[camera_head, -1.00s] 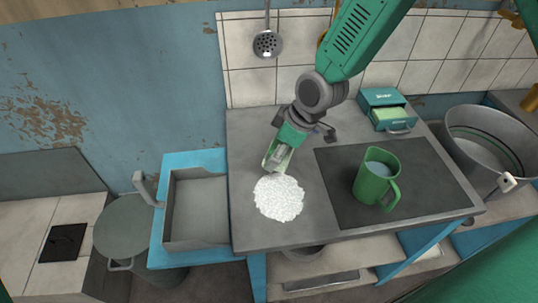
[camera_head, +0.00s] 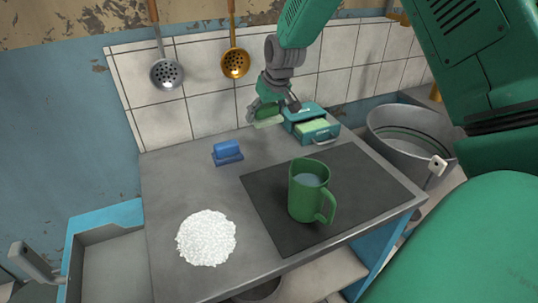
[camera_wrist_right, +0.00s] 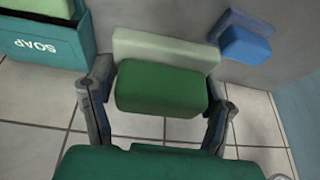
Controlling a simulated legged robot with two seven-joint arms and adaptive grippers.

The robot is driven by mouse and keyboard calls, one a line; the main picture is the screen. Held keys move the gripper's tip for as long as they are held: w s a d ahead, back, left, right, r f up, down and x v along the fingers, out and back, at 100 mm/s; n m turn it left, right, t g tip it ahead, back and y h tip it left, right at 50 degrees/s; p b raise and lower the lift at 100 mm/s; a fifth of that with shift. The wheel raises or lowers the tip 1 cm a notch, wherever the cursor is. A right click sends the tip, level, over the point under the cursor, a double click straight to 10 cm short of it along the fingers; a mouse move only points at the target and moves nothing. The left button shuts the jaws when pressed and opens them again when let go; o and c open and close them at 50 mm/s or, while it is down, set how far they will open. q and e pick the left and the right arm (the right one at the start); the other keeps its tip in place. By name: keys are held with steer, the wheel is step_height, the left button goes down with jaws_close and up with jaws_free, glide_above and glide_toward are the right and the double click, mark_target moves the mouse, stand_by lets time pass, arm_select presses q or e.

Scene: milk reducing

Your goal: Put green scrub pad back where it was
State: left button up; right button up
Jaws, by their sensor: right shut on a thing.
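The green scrub pad (camera_wrist_right: 160,88) has a dark green block and a paler green layer. My right gripper (camera_wrist_right: 158,100) is shut on it, one finger at each side. In the head view the pad (camera_head: 267,121) hangs from my right gripper (camera_head: 272,108) near the tiled back wall, just left of the teal soap box. The soap box (camera_head: 320,134) has an open drawer with a light green block (camera_head: 316,126) in it. The box (camera_wrist_right: 40,45), marked SOAP, is upper left in the wrist view. My left gripper is not in view.
A blue scrub pad (camera_head: 228,152) lies on the grey counter (camera_head: 185,180). A white granular pile (camera_head: 206,238) is at the front left. A green mug (camera_head: 308,195) stands on the dark panel (camera_head: 265,205). A metal pot (camera_head: 400,130) is at the right. Ladles (camera_head: 234,62) hang behind.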

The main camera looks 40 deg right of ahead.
mark_target(267, 143)
steer(key=shift+d+f, duration=0.15)
steer(key=shift+d, duration=0.3)
steer(key=shift+m, duration=0.3)
steer(key=f+b, duration=0.1)
steer(key=f, duration=0.8)
steer(key=shift+d+f+b, duration=0.2)
steer(key=shift+f+b, duration=0.05)
steer(key=shift+b, duration=0.1)
steer(key=shift+r, duration=0.1)
steer(key=o, duration=1.5)
steer(key=shift+c, duration=0.2)
